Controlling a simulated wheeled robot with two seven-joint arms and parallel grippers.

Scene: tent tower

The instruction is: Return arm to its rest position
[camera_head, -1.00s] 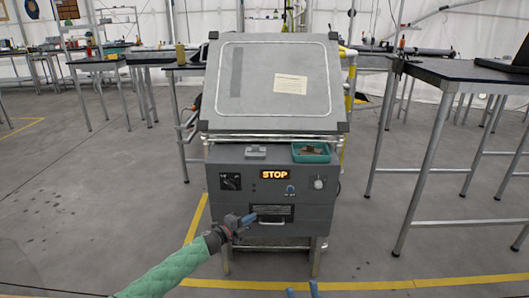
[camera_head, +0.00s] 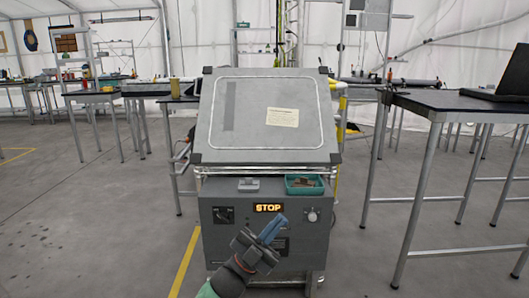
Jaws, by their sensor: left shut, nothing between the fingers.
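My left arm comes in from the bottom, and my left gripper (camera_head: 272,229) is in front of the grey machine's lower cabinet (camera_head: 216,249). Its blue fingers are shut with nothing between them, pointing up and to the right, just below the lit STOP display (camera_head: 268,208). The gripper hides part of the cabinet's front, including most of the handle area; whether it touches the panel I cannot tell. My right gripper is not in view.
The machine's slanted grey lid (camera_head: 265,115) has a paper label. A teal tray (camera_head: 305,185) and a small grey block (camera_head: 248,184) sit on the ledge. Dark tables stand at right (camera_head: 455,103) and back left (camera_head: 90,96). Floor is clear at left.

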